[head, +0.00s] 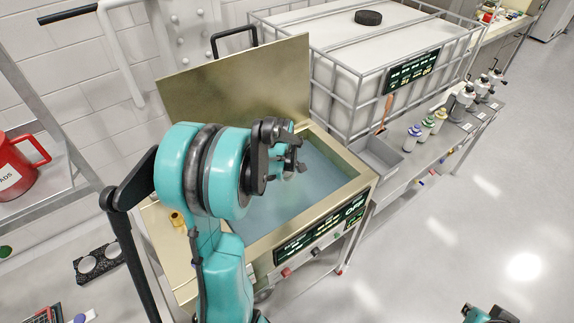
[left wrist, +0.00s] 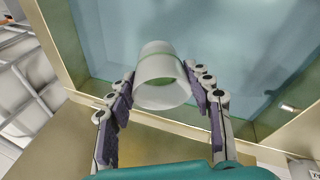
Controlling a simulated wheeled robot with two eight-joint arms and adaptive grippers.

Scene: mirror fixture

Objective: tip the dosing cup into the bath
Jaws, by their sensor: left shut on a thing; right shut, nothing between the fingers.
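The dosing cup (left wrist: 160,82) is a whitish cup with a green band, held between the purple-padded fingers of my left gripper (left wrist: 163,98) in the left wrist view. Blue-green bath liquid lies behind it there. The bath (head: 368,183) is a gold-rimmed metal tank with its lid raised at the back. In the head view my left arm reaches over the bath and hides part of it; I cannot make out the cup there. My right gripper (head: 489,314) shows only partly at the bottom right edge, away from the bath, and is shut and empty.
A caged white tank (head: 350,50) stands behind the bath. Right of the bath, a bench holds a grey bin (head: 377,158) and several small bottles (head: 427,127). A red jug (head: 18,165) stands on a shelf at left. Open floor lies at right.

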